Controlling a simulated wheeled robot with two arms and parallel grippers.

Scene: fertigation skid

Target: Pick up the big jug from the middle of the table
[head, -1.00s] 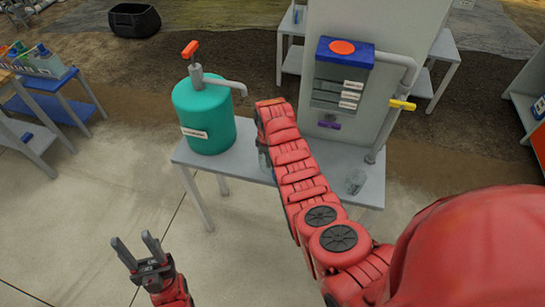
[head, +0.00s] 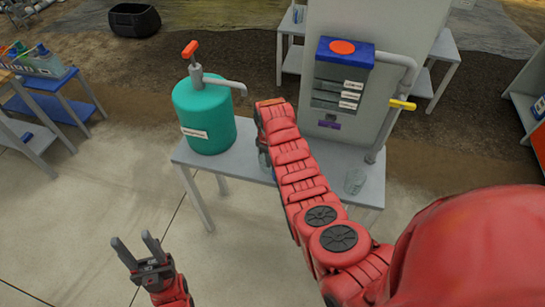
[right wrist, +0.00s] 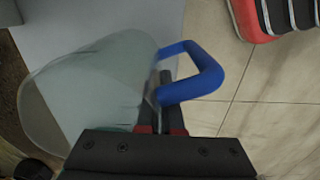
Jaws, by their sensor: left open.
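A large clear jug (right wrist: 95,85) with a blue handle (right wrist: 205,75) shows in the right wrist view, on the grey table (right wrist: 75,25). In the head view my right arm covers nearly all of it. My right gripper (right wrist: 157,90) is at the jug's handle side, its dark fingers close to the wall and the blue handle. One finger shows through the clear wall; whether they grip anything is unclear. My left gripper (head: 131,238) is open and empty, low at the left, away from the table.
A green tank (head: 205,125) with a red-handled pump stands at the table's left end. A grey panel (head: 385,60) with a blue-topped unit (head: 343,55) stands behind the table. A small clear beaker (head: 355,181) stands at the right end.

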